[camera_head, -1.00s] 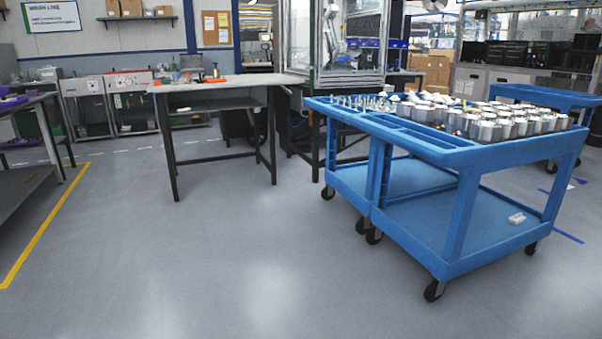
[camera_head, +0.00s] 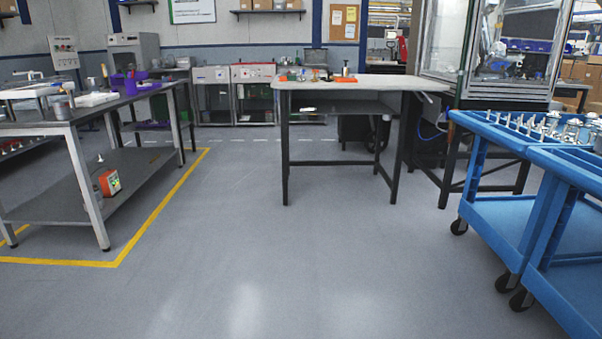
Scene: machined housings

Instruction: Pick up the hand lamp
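I cannot make out the hand lamp for certain. Several small items, among them orange and dark ones (camera_head: 318,75), lie on the white-topped workbench (camera_head: 400,82) ahead, too small to tell apart. An orange-red object with a bright face (camera_head: 109,182) rests on the lower shelf of the grey table at the left; I cannot tell what it is. Neither of my grippers is in view.
The grey metal table (camera_head: 60,125) stands at the left inside a yellow floor line (camera_head: 130,244). Blue carts (camera_head: 545,215) with metal parts stand at the right. A glass-walled machine (camera_head: 500,50) is behind them. The floor (camera_head: 300,260) between is clear.

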